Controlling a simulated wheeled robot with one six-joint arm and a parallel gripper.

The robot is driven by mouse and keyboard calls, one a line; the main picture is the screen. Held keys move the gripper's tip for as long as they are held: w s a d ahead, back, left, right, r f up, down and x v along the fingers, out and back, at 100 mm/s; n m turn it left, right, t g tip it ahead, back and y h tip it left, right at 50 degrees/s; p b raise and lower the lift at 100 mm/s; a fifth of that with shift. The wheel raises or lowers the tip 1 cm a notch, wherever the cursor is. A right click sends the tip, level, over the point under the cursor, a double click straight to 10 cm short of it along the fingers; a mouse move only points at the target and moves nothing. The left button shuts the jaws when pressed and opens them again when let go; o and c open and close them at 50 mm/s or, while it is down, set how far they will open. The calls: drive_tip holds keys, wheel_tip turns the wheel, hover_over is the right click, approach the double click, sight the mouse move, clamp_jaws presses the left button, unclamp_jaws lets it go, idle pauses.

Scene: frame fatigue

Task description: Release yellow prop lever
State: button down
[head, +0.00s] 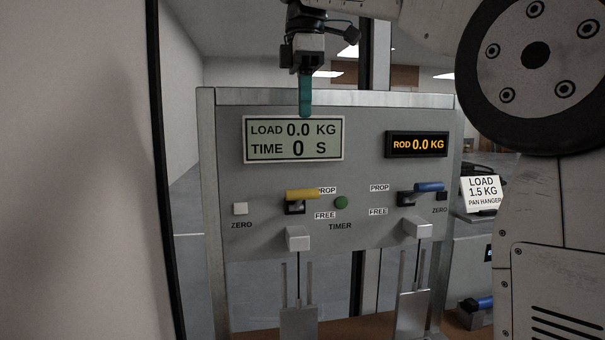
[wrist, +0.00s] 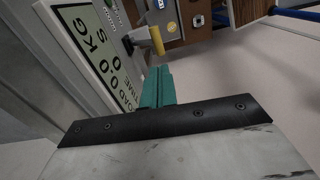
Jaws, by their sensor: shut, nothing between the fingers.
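The yellow prop lever (head: 302,194) sticks out of a dark mount on the grey panel (head: 360,250), under the left display. Its handle is level with the PROP label, above the FREE label. It also shows in the wrist view (wrist: 157,40), beyond my fingertips. My gripper (head: 305,100) is in front of the panel's top edge, above the lever and apart from it. Its teal fingers are shut and empty, and they show in the wrist view (wrist: 158,88) as well.
A blue lever (head: 429,187) sits at the right of the panel. A green timer button (head: 341,202), a white zero button (head: 240,208) and a black one (head: 442,196) flank the levers. The left display (head: 293,139) reads 0.0 KG and 0 S. Two grey blocks project below.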

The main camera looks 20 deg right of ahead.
drive_tip(key=shift+w+r+n, duration=0.3)
drive_tip(key=shift+w+r, duration=0.1)
drive_tip(key=shift+f, duration=0.1)
hover_over(299, 201)
drive_tip(key=s, duration=0.2)
drive_tip(key=f, duration=1.3)
drive_tip(key=shift+w+f, duration=0.2)
drive_tip(key=shift+f, duration=0.2)
